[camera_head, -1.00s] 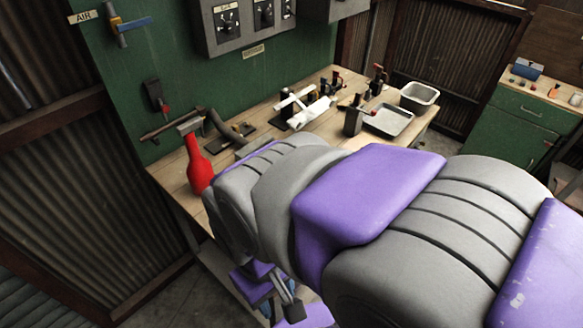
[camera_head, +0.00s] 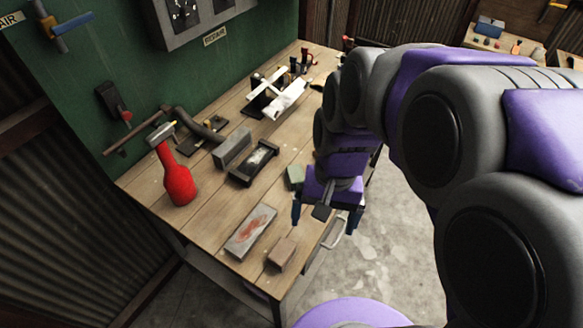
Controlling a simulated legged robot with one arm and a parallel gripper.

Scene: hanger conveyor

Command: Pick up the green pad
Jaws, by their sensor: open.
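A small green pad (camera_head: 294,176) lies on the wooden workbench near its right edge, partly hidden behind my gripper and arm. My gripper (camera_head: 325,222) points down at the bench's right edge, a little nearer the camera than the pad. Its two dark blue fingers are apart, with nothing seen between them. I cannot tell its exact height above the bench.
A red bottle-shaped object (camera_head: 178,182) stands at the left of the workbench (camera_head: 215,205). Sharpening-stone-like blocks (camera_head: 251,231), a brown block (camera_head: 282,253), a dark framed block (camera_head: 254,163) and a grey block (camera_head: 232,148) lie around the bench. Concrete floor (camera_head: 385,250) is free at right.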

